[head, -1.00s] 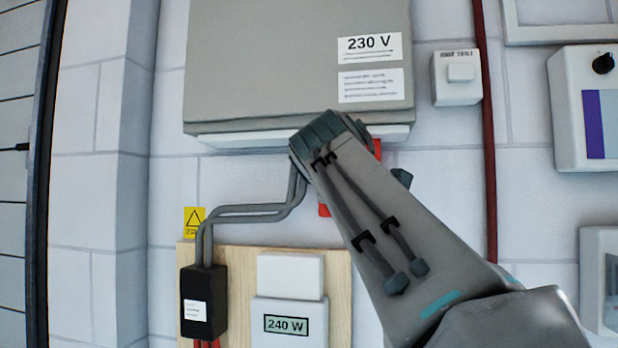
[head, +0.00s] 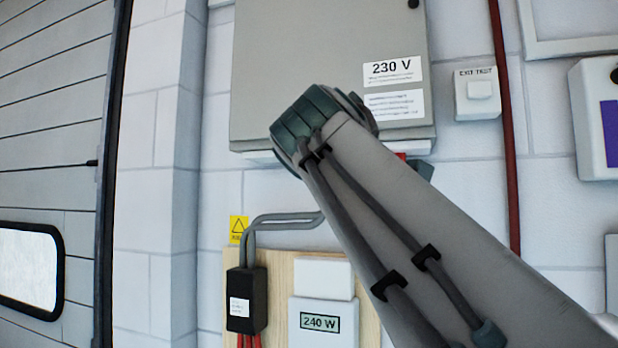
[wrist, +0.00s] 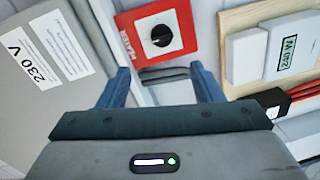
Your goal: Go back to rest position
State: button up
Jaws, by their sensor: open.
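My gripper (wrist: 163,90) shows in the wrist view with its two blue fingers spread apart and nothing between them. Beyond the fingers is a red plate with a black rotary knob, the heater switch (wrist: 183,18); it is apart from the fingers. In the head view my arm reaches up from the lower right across the front of the grey 230 V cabinet (head: 300,70).
A red pipe (head: 507,150), an exit switch box (head: 478,95) and a white panel unit (head: 595,110) are on the right. A shutter door (head: 50,130) is at the left.

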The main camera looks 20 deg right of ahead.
jog(key=shift+w+a, duration=0.1)
jog(key=shift+a, duration=0.05)
notch_tip(320, 180, down, 17)
jog(key=w+a+m+g+y+b, duration=0.1)
jog(key=g+y+b, duration=0.1)
jog(key=g+y, duration=0.1)
jog(key=s+a+f+m+g+y+b, duration=0.1)
jog(key=s+f, duration=0.4)
jog(key=f, duration=0.9)
jog(key=s+a+f+m+g+y+b, duration=0.1)
jog(key=s+a+f+m+g+y, duration=0.1)
jog(key=f, duration=1.1)
jog(key=s+a+f+m+g+y+b, duration=0.2)
jog(key=s+f, duration=0.6)
jog(key=f, duration=0.6)
jog(key=m+g+y, duration=0.1)
jog(key=m+g, duration=0.1)
jog(key=shift+a+f+m+y, duration=0.15)
jog(key=shift+f+m+y, duration=0.15)
jog(key=shift+f+y, duration=0.1)
jog(key=shift+s, duration=0.1)
